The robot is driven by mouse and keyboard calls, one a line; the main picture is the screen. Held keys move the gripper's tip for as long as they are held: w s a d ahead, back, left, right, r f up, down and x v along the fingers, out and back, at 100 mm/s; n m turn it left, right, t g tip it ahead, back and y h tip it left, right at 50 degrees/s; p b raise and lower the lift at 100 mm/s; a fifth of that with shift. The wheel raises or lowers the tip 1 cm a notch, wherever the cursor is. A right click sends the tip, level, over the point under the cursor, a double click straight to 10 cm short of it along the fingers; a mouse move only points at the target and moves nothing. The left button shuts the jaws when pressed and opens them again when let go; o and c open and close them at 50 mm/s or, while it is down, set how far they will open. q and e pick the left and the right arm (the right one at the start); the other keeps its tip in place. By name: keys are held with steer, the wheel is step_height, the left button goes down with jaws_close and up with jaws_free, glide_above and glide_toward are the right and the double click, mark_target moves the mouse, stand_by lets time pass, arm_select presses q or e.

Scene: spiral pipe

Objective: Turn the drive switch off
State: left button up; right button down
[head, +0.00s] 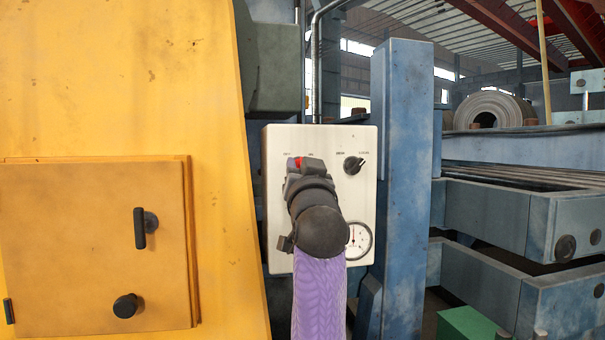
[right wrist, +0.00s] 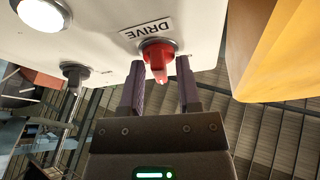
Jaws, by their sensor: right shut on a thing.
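The drive switch is a small red rotary knob, mostly hidden behind my gripper in the head view (head: 296,162). The right wrist view shows the red drive switch (right wrist: 157,52) beside a label reading DRIVE. It sits on a white control panel (head: 325,138). My right gripper (head: 304,165) reaches up to the panel from below. In the right wrist view the two fingers of my right gripper (right wrist: 160,66) are on either side of the red knob, shut on it. The knob's exact turn position is hard to tell. My left gripper is out of view.
A yellow cabinet (head: 100,80) stands close on the left, with a door (head: 80,240). A blue column (head: 402,170) stands close on the right.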

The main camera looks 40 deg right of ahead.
steer(key=shift+n+t+y+p, duration=0.35)
steer(key=shift+n+y, duration=0.95)
steer(key=shift+n, duration=1.35)
steer(key=shift+n+t+y+p, duration=0.35)
steer(key=shift+n+y, duration=0.95)
steer(key=shift+n, duration=1.3)
steer(key=shift+n+t+y+p, duration=0.35)
steer(key=shift+n+y, duration=0.95)
steer(key=shift+n, duration=1.35)
steer(key=c, duration=0.7)
jaws_free()
steer(key=shift+o, duration=0.2)
steer(key=b+v, duration=0.7)
steer(key=v, duration=0.3)
